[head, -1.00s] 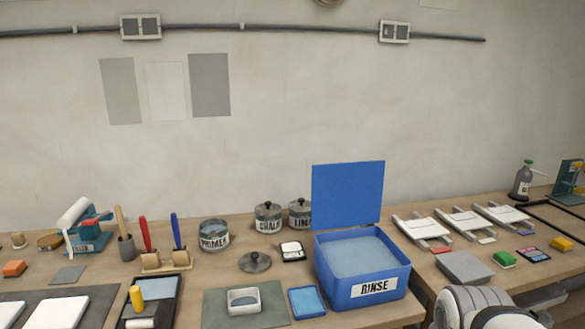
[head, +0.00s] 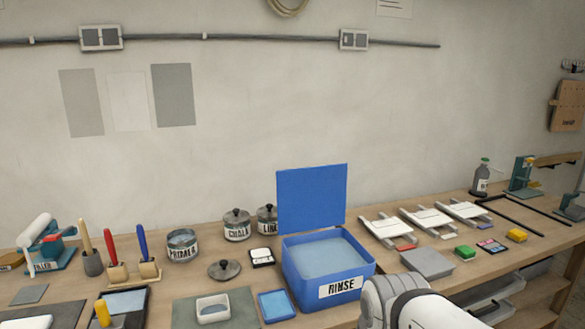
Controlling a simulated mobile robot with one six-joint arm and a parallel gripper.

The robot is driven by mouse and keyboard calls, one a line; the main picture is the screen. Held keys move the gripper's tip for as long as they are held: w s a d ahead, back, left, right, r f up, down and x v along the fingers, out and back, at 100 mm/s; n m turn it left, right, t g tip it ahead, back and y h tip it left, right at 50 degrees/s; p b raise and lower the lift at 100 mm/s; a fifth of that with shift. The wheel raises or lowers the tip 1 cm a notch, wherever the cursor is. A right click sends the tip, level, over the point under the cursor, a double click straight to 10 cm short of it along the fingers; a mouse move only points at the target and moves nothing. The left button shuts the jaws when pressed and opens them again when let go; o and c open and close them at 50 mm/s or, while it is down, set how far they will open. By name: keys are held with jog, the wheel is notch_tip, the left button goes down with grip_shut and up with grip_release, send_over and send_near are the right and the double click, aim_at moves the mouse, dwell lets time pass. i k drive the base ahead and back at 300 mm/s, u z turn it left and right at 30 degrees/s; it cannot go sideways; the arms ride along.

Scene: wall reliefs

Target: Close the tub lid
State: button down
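The blue tub (head: 300,287) with a white RINSE label stands on the wooden bench near the middle of the head view. It looks filled with pale blue water. Its flat blue lid (head: 312,197) stands upright along the tub's back edge, so the tub is open. A white and grey part of my arm shows at the bottom, just right of the tub's front. My gripper is not in view.
A blue sponge-like tray (head: 276,305) lies left of the tub, and a grey block (head: 426,262) lies to its right. Labelled jars, including CHALK (head: 237,225), stand behind left. White racks (head: 386,229) stand behind right. The wall above the lid is clear.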

aim_at(308, 199)
jog(key=i, duration=0.95)
jog(key=u, duration=0.05)
